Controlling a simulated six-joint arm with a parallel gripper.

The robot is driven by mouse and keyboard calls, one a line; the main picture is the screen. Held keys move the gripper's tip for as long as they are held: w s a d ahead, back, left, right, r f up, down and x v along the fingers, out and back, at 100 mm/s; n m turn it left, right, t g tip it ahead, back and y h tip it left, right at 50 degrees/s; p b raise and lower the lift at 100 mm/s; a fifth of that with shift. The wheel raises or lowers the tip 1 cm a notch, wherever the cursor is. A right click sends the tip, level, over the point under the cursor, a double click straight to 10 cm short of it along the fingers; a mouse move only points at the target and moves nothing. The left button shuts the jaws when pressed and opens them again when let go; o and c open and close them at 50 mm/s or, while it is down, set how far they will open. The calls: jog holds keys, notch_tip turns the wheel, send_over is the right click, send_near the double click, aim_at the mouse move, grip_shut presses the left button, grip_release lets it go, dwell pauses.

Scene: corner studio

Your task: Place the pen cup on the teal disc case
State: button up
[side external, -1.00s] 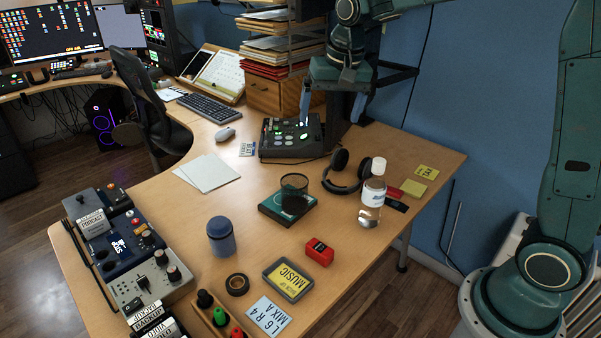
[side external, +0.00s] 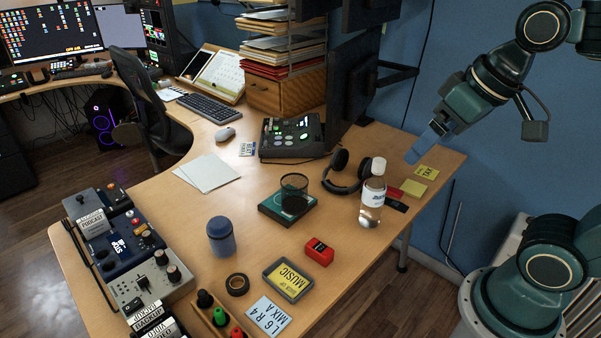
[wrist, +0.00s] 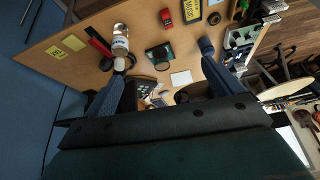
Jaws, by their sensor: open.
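The pen cup (side external: 294,184), a dark, see-through round cup, stands upright on the teal disc case (side external: 268,212), toward the case's back right part. In the wrist view the teal disc case (wrist: 151,54) lies far below, with the cup (wrist: 162,66) on it. My gripper (side external: 414,154) is in the air to the right, above the desk's right edge and well apart from the cup. In the wrist view my gripper (wrist: 162,60) has its two fingers spread wide with nothing held between them.
A clear bottle (side external: 373,196) and black headphones (side external: 347,172) stand right of the case. A red box (side external: 319,252), a framed music card (side external: 288,281) and a blue cylinder (side external: 221,237) are in front. A mixer (side external: 290,137) and monitor arm stand behind.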

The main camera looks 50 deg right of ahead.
jog(key=s, duration=0.1)
jog(key=s+f, duration=0.1)
jog(key=s+n, duration=0.1)
jog(key=shift+s+a+f, duration=0.1)
jog(key=shift+s+f, duration=0.05)
jog(key=shift+f, duration=0.1)
